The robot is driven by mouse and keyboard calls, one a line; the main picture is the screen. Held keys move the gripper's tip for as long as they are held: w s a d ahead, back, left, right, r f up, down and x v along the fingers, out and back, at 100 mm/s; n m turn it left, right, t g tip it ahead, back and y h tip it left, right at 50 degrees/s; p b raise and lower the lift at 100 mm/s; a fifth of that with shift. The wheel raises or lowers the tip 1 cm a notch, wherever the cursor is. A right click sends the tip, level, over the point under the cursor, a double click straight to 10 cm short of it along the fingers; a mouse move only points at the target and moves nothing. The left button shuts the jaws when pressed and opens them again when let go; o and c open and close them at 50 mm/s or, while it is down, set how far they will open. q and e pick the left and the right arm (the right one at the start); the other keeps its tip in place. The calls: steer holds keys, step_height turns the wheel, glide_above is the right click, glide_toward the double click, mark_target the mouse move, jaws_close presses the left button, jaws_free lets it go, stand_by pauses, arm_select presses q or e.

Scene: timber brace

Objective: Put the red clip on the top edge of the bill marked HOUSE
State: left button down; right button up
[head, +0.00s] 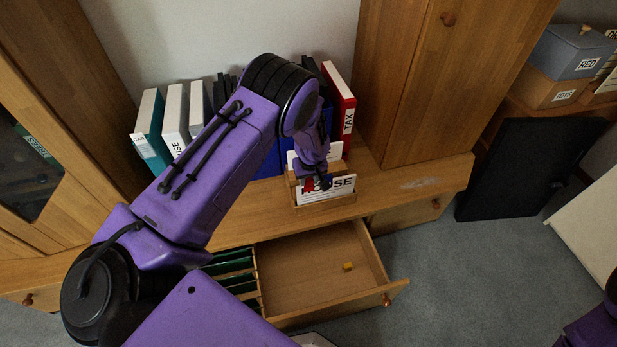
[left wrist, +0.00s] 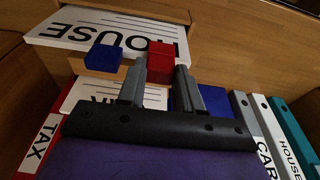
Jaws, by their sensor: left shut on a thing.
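The bill marked HOUSE (head: 342,187) stands in a small wooden holder (head: 328,202) on the cabinet top; it also shows in the left wrist view (left wrist: 150,32). My left gripper (head: 316,182) is at the bill's top edge. In the left wrist view its fingers (left wrist: 160,74) are shut on the red clip (left wrist: 160,62), which overlaps that edge. The red clip is a small spot in the head view (head: 309,185). I cannot tell whether it grips the paper. My right gripper is out of view.
Another white bill (left wrist: 105,100) stands behind HOUSE. Binders line the wall, including a red TAX binder (head: 340,100). Below, a drawer (head: 300,287) is open, with green folders (head: 232,270) and a small yellow block (head: 347,266). A tall wooden cupboard (head: 430,90) stands at right.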

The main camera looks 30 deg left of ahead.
arm_select(q)
steer(key=shift+c, duration=0.9)
jaws_free()
steer(key=p+v, duration=0.5)
steer(key=w+a+p+v, duration=0.1)
steer(key=p+v, duration=0.1)
steer(key=v, duration=0.1)
steer(key=shift+a+r, duration=0.1)
steer(key=shift+r, duration=0.05)
